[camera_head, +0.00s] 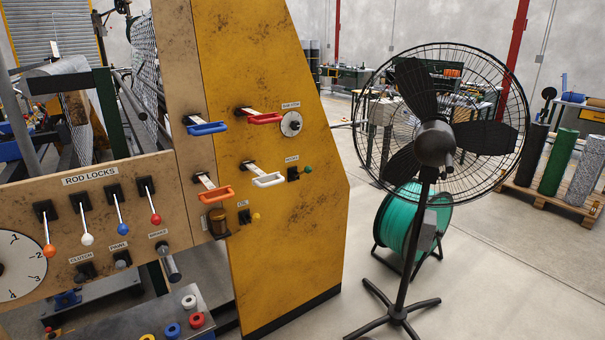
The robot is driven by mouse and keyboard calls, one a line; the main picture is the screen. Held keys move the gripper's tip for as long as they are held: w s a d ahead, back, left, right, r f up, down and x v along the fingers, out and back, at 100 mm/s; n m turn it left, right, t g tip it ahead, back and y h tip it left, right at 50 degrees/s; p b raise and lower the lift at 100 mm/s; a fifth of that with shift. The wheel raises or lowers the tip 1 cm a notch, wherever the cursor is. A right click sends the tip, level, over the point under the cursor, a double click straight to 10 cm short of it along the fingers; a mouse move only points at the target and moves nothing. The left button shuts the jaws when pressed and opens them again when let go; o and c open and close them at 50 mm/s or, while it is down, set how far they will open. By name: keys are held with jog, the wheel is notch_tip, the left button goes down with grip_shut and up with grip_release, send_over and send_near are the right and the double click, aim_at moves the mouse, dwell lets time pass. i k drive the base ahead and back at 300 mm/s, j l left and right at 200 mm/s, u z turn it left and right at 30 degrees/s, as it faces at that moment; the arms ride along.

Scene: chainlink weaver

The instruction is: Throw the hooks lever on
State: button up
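The lever looks roughly level, tilted slightly up to the right. I cannot tell from this view which position is on. My gripper and arm are not in view.
Red (265,118), blue (207,128) and white (268,180) handles project around the lever. A similar yellow-knobbed lever (256,216) sits lower left. A black fan (435,140) and a green reel (400,230) stand right. Open floor (500,290) lies at the lower right.

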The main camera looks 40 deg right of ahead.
aim_at(308, 169)
jog(key=i+l, duration=0.35)
jog(key=i, duration=0.2)
jog(key=i+l, duration=0.4)
jog(key=i, duration=0.15)
jog(key=i+l, duration=0.35)
jog(key=i, duration=0.15)
jog(key=l+z, duration=0.05)
